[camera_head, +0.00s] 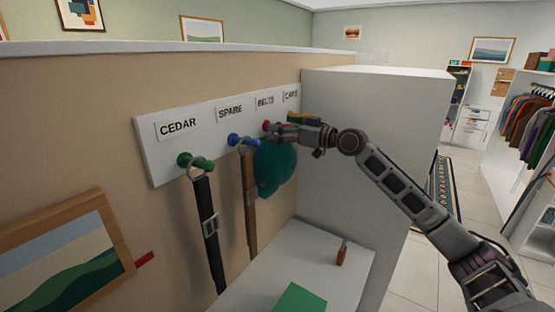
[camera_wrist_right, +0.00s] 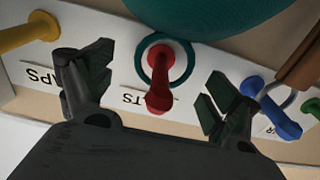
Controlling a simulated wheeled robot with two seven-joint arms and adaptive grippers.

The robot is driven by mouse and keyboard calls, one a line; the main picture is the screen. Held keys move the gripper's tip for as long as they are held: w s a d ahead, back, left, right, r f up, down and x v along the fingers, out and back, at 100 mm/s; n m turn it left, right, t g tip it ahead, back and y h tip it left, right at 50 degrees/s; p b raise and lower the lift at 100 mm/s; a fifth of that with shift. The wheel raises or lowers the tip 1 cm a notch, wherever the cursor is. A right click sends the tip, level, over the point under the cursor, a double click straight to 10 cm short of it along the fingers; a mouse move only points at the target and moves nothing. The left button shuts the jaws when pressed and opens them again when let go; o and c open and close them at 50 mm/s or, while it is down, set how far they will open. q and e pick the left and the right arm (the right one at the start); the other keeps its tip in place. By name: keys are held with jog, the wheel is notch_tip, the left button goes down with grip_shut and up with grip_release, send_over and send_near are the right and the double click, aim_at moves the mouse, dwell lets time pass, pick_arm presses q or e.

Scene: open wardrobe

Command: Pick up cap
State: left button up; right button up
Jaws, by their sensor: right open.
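The teal cap (camera_head: 274,167) hangs on the wall rack from the red peg (camera_head: 266,125), under the BELTS label. In the right wrist view part of the cap (camera_wrist_right: 215,12) fills the top edge, and a teal ring (camera_wrist_right: 145,64) sits around the red peg (camera_wrist_right: 159,85). My right gripper (camera_head: 276,131) is at the red peg, above the cap. Its fingers are spread on either side of the peg, with nothing visibly gripped. In the head view the gripper hides the cap's upper part. My left gripper is out of view.
The white rack board (camera_head: 150,150) also holds a green peg (camera_head: 195,161) with a black belt (camera_head: 207,230), a blue peg (camera_head: 243,140) with a brown belt (camera_head: 249,195), and a yellow peg (camera_head: 302,118). Below is a white surface (camera_head: 300,250) with a green box (camera_head: 299,299).

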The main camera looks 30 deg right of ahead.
jog(key=shift+p+x, duration=0.3)
jog(key=shift+x, duration=0.6)
jog(key=c, duration=1.4)
